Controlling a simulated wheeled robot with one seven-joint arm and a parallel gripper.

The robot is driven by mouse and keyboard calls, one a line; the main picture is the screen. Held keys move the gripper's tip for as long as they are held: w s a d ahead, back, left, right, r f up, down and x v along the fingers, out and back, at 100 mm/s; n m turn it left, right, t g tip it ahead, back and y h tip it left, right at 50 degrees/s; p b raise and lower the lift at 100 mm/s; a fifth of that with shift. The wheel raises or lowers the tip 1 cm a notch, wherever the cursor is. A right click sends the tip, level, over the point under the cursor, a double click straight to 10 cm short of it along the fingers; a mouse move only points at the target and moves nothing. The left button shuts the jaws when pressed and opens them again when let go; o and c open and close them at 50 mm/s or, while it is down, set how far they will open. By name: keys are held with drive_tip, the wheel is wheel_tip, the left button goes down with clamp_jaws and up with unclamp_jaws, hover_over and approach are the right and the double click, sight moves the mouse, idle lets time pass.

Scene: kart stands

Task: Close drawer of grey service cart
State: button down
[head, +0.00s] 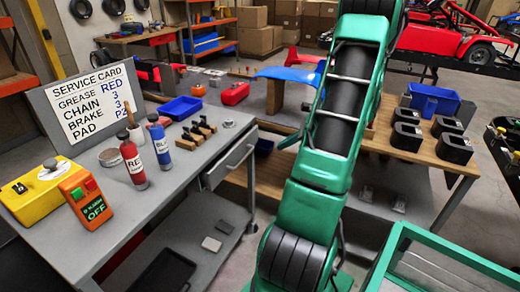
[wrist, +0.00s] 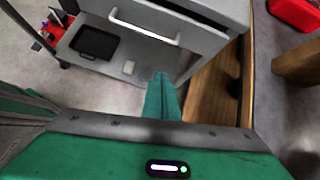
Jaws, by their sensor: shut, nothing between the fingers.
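The grey service cart (head: 75,222) stands at the left in the head view. Its drawer (head: 231,159) is at the cart's right end, with a pale bar handle (head: 241,156). The drawer front stands out a little from the cart body, with a dark gap above it in the wrist view, so it looks partly open. In the wrist view, the drawer front (wrist: 185,42) and handle are at the top. My gripper (wrist: 162,80) is shut and empty, its green fingers together, low in front of the drawer and apparently clear of it. In the head view my arm mostly hides the gripper.
The cart top holds a sign (head: 93,105), red and blue bottles (head: 158,146), a yellow box (head: 40,195) and a blue bin (head: 181,108). A black tray (wrist: 94,42) lies on the lower shelf. A wooden workbench (head: 425,153) stands close on the right, leaving a narrow gap.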

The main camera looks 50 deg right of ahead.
drive_tip(key=w+a+f+m+t, duration=0.1)
drive_tip(key=w+f+m, duration=0.1)
drive_tip(key=w+f, duration=0.3)
drive_tip(key=shift+w+a+f, duration=0.15)
drive_tip(key=shift+w+a, duration=0.15)
drive_tip(key=shift+w, duration=2.1)
drive_tip(key=shift+d+m, duration=0.15)
drive_tip(key=shift+m, duration=0.15)
